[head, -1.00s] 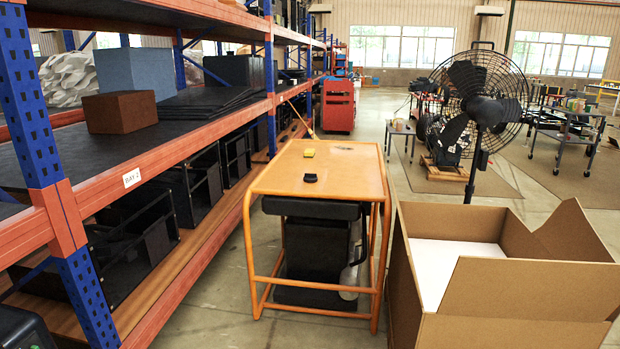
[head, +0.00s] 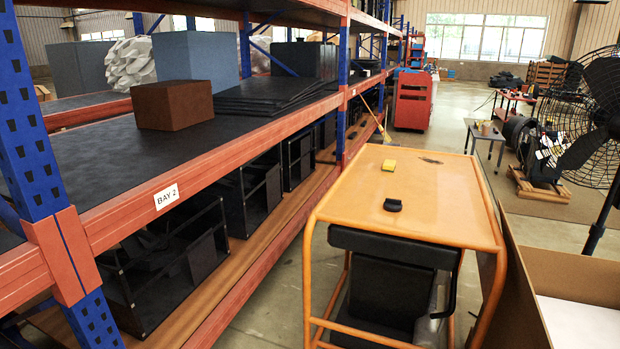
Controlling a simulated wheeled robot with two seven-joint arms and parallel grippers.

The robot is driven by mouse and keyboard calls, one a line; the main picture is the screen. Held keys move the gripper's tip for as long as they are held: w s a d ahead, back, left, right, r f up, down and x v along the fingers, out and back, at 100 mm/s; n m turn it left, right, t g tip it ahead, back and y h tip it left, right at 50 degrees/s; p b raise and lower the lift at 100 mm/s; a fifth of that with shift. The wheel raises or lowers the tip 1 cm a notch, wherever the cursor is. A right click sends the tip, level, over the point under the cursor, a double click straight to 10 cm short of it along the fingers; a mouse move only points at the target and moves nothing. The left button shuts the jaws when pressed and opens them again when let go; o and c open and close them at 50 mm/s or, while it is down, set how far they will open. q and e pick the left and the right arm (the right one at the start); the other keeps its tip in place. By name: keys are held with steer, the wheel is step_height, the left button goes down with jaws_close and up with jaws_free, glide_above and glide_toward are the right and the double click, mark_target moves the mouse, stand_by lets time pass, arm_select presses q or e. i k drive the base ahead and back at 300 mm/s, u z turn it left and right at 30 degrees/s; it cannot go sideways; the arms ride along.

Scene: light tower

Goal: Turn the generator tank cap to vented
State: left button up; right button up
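I cannot make out a generator or a tank cap in the head view. At the bottom left corner of the earlier head frame a dark rounded object shows, but it is out of the picture now. Neither of my grippers is in view.
A blue-and-orange shelf rack marked BAY 2 (head: 167,197) runs along the left. An orange cart (head: 437,212) stands ahead, with a yellow block (head: 389,165) and a small black item (head: 393,205) on top. An open cardboard box (head: 530,290) and a black fan (head: 590,120) are at right.

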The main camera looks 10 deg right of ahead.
mark_target(393, 205)
steer(key=z, duration=0.1)
steer(key=i, duration=1.8)
steer(key=z, duration=0.5)
